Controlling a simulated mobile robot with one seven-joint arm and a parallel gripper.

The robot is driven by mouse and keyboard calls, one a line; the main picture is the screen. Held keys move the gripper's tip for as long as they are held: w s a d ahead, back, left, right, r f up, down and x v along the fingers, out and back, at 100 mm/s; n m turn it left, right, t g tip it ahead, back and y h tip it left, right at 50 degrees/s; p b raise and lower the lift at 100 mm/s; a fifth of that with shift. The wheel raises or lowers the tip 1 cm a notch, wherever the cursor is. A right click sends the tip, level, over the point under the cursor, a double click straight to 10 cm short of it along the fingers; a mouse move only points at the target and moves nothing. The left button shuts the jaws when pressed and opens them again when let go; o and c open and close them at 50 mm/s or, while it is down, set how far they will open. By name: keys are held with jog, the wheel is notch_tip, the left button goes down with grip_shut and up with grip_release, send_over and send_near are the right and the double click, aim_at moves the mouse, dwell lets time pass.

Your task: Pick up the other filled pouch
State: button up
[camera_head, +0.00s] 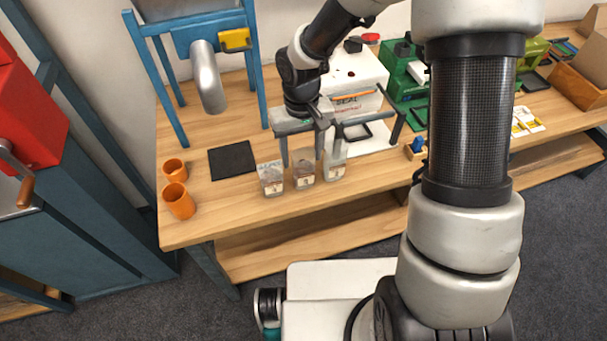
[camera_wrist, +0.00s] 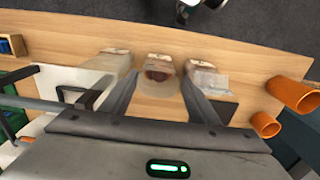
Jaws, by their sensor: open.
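Three clear pouches with pale labels stand in a row near the table's front edge: a left pouch (camera_head: 271,179), a middle pouch (camera_head: 304,171) and a right pouch (camera_head: 335,164). My gripper (camera_head: 303,151) is open, pointing down over the middle pouch. In the wrist view the middle pouch (camera_wrist: 158,66) shows dark brown contents and lies between the spread fingers (camera_wrist: 162,78). The head view's left pouch is at the right there (camera_wrist: 208,80), and its right pouch is at the left (camera_wrist: 113,64). Contents of these two are hard to tell. Contact with the fingers is unclear.
Two orange cups (camera_head: 180,201) and a black mat (camera_head: 232,160) are left of the pouches. A blue stand with a metal chute (camera_head: 208,78) rises behind. A white sealing machine (camera_head: 358,75) and a green device (camera_head: 405,75) stand behind and right of my gripper.

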aim_at(304, 162)
jog(key=shift+s+d+f, duration=0.1)
jog(key=shift+d+f, duration=0.05)
jog(key=shift+f, duration=2.5)
jog(key=c, duration=0.9)
